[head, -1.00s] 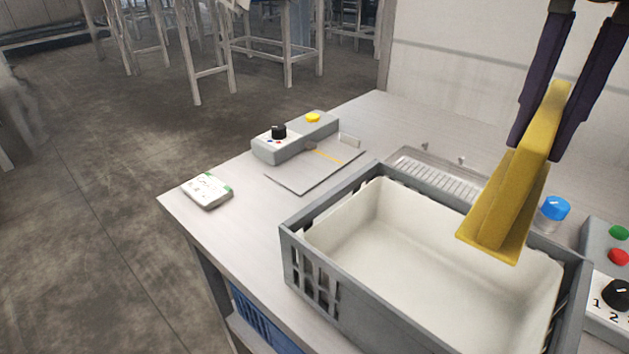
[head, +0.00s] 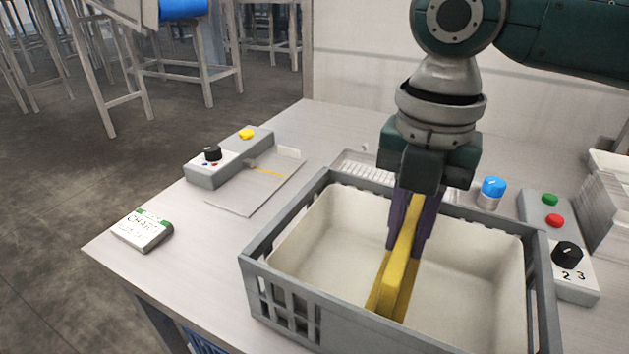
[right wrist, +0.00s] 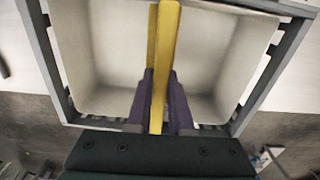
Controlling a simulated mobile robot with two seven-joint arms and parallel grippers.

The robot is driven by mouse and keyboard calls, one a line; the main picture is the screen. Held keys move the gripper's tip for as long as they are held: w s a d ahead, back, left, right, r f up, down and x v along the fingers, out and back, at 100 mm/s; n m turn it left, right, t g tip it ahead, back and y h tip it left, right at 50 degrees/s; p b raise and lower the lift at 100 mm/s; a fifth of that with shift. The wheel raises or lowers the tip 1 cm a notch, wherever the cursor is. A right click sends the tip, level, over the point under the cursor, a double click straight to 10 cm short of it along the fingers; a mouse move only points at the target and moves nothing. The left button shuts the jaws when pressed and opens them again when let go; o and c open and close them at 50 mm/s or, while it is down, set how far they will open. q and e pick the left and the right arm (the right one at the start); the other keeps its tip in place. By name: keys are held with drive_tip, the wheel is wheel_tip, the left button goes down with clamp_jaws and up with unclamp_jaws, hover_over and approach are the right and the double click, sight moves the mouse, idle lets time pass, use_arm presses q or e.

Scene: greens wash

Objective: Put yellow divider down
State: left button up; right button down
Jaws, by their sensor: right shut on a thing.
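The yellow divider (head: 397,277) is upright inside the cream-lined grey crate (head: 283,291), around its middle. My right gripper (head: 408,236) is shut on the divider's top edge and reaches down into the crate from above. In the right wrist view the yellow divider (right wrist: 160,60) runs between the two purple fingers, with cream lining on both sides. I cannot tell whether the divider's lower edge touches the crate floor. My left gripper is not in view.
A control box with a black knob (head: 567,254) stands right of the crate, near a blue-capped item (head: 492,190). A grey box with a yellow button (head: 246,133), a flat plate (head: 232,193) and a small white-green box (head: 141,231) lie left.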

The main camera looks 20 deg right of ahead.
drive_tip(key=shift+f+b, duration=0.3)
drive_tip(key=shift+f, duration=1.9)
drive_tip(key=shift+f, duration=0.1)
drive_tip(key=c, duration=0.8)
unclamp_jaws()
wheel_tip(320, 180, up, 12)
drive_tip(key=shift+r+p, duration=0.15)
drive_tip(key=shift+p, duration=0.6)
